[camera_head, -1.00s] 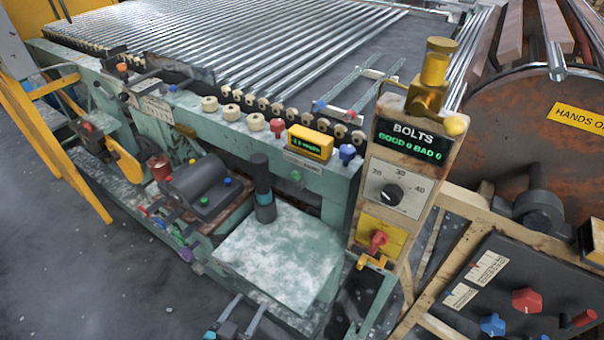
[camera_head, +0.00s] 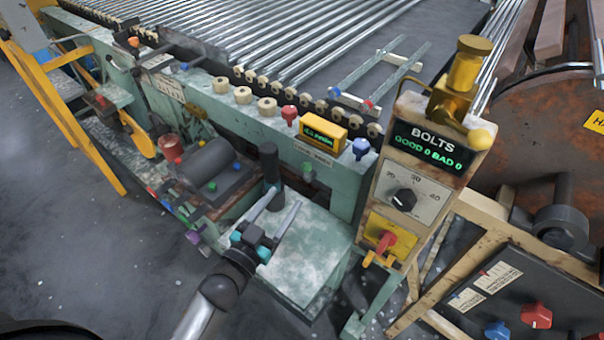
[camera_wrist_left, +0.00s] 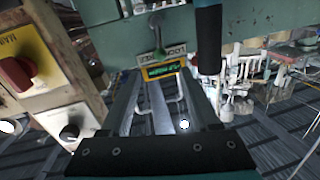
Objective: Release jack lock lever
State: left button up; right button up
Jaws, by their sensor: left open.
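The small lever with a green knob (camera_head: 307,173) hangs on the green machine's front, just under a white label plate (camera_head: 313,153). In the left wrist view, which looks upside down, the green-knobbed lever (camera_wrist_left: 158,40) stands beside the plate, whose lettering seems to include LOCK. My left gripper (camera_head: 287,198) is open and empty over the pale metal plate, its two fingers pointing toward the machine front. The fingertips look apart from the lever; the exact gap is hard to judge. My right gripper is not in view.
A dark upright post (camera_head: 269,165) stands close left of the fingers. The BOLTS panel (camera_head: 410,190), with its dial and red switch, rises to the right. A yellow display (camera_head: 323,130) sits above the label plate. The pale plate (camera_head: 290,270) below is clear.

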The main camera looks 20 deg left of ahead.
aim_at(308, 171)
pick_arm(q)
jog(key=w+d+b, duration=0.1)
jog(key=w, duration=0.8)
jog(key=shift+w+d, duration=0.15)
jog(key=shift+d, duration=0.25)
grip_shut()
